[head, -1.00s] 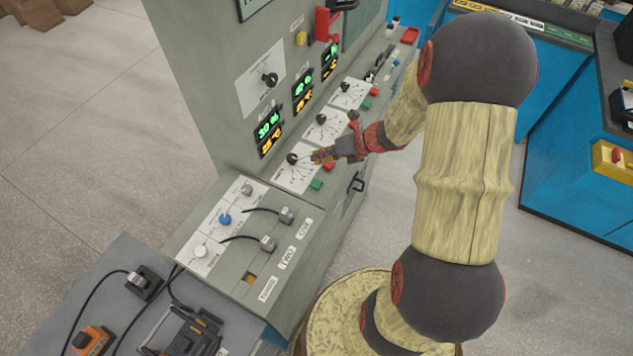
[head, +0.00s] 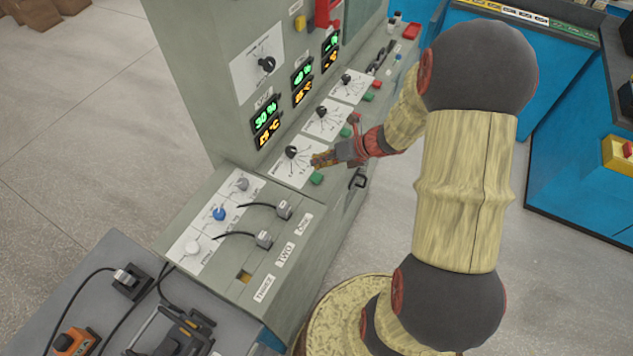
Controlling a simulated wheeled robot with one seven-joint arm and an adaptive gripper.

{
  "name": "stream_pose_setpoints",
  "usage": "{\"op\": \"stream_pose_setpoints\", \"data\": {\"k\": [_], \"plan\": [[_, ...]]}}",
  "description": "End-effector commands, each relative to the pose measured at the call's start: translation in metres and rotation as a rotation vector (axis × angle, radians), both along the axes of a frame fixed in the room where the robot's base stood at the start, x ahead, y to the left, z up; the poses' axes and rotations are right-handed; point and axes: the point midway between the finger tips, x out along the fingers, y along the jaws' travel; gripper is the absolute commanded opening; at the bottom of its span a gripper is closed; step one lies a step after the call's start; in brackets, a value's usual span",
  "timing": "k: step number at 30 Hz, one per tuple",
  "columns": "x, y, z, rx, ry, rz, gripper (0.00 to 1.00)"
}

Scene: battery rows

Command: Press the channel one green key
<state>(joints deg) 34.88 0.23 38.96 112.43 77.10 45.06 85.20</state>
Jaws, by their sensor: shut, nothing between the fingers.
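A green key (head: 317,179) sits on the sloped grey console beside the nearest dial (head: 291,152). A second green key (head: 346,132) is beside the middle dial (head: 323,109), and a third (head: 366,97) beside the farthest dial (head: 346,79). The channel labels are too small to read, so I cannot tell which is channel one. My gripper (head: 318,160) is shut and empty. Its tips are just above the nearest green key in the picture, apart from it in this view; their height over the panel is unclear. The red key by the nearest dial is hidden behind the gripper.
Lit displays (head: 266,115) stand on the upright panel behind the dials. A lower panel with grey plugs (head: 284,209) and knobs (head: 219,214) lies in front. A black handle (head: 357,179) juts from the console's side. Open floor lies to the right.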

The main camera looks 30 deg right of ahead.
Motion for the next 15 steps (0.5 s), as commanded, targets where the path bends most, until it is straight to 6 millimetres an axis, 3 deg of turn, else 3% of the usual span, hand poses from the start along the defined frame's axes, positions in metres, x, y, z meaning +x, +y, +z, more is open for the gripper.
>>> {"op": "stream_pose_setpoints", "data": {"k": [1,6,15], "plan": [[0.000,0.000,-0.010,0.001,0.003,0.000,0.00],[0.000,0.000,-0.022,0.000,0.000,0.000,0.00],[0.000,0.000,-0.023,0.000,0.000,0.000,0.00]]}}
